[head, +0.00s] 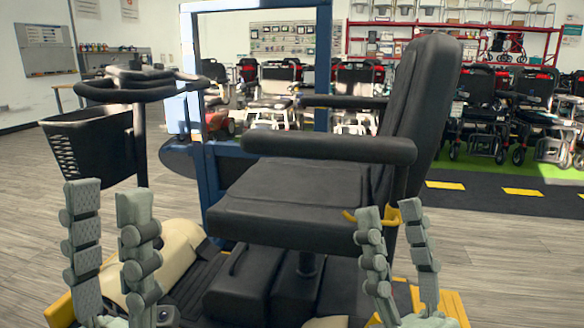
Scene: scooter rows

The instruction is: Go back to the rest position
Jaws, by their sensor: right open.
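A mobility scooter stands directly in front of me, with a black seat (290,190), a near armrest (325,147) and handlebars (140,88). My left gripper (108,190) points up at the lower left, below the black basket (88,142). Its two fingers are apart with nothing visible between them. My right gripper (389,209) points up at the lower right, beside the seat base. Its fingers are apart. A yellow lever (393,214) under the seat shows behind and between its fingertips; I cannot tell if they touch.
A blue frame (194,120) stands behind the scooter. Rows of wheelchairs and scooters (500,110) and a red rack (460,28) fill the back. Wood floor (35,190) is clear at left, and also at right before a dark strip with yellow dashes (523,192).

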